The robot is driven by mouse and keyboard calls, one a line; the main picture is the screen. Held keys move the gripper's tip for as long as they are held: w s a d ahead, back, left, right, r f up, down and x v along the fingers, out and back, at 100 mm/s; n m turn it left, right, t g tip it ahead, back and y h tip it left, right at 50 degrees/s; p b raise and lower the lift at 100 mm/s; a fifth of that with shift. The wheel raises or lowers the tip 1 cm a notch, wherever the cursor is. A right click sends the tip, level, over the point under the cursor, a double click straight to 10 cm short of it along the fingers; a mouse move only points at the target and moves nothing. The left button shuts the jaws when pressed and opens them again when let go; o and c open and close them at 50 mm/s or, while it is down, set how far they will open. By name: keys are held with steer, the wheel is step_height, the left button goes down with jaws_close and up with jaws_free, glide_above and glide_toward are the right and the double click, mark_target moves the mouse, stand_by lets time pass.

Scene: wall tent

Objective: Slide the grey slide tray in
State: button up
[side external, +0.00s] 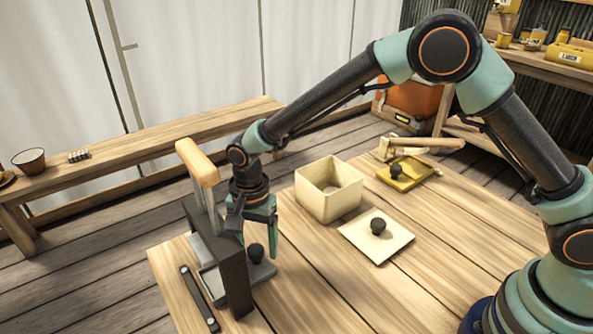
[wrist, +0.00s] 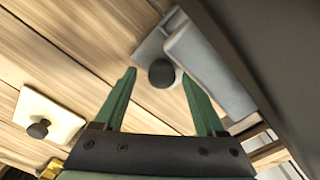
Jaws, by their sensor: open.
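The grey slide tray (side external: 264,271) sticks out on the right side of a dark upright housing (side external: 232,275) on the table. A round black knob (side external: 256,253) stands on the tray. My gripper (side external: 256,232) is open and points down above the tray, close beside the housing. In the wrist view, the tray (wrist: 148,46) and its knob (wrist: 161,73) lie beyond my gripper (wrist: 159,74), with the knob between the two green fingertips in the picture. I cannot tell how far the fingers are above the knob. Part of the tray is hidden by the housing.
A wooden-topped lever (side external: 198,162) rises behind the housing. A dark bar (side external: 199,298) lies left of it. A cream slab with a black knob (side external: 377,241), an open cream box (side external: 325,200), a yellow tray (side external: 409,178) and a mallet (side external: 425,144) are to the right. The front-right table is clear.

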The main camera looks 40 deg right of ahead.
steer(key=shift+d, duration=0.4)
steer(key=d, duration=0.2)
steer(key=shift+d, duration=0.3)
step_height(320, 180, up, 12)
steer(key=n, duration=1)
step_height(320, 180, down, 12)
steer(key=d, duration=0.3)
steer(key=shift+d, duration=0.25)
step_height(320, 180, up, 13)
steer(key=s+d+r+t, duration=0.2)
steer(key=s+d+r, duration=0.2)
steer(key=d, duration=0.2)
steer(key=s+d+r+t, duration=0.1)
steer(key=s+d+r, duration=0.3)
steer(key=d, duration=0.3)
steer(key=shift+s+r+t, duration=0.2)
steer(key=shift+t, duration=0.2)
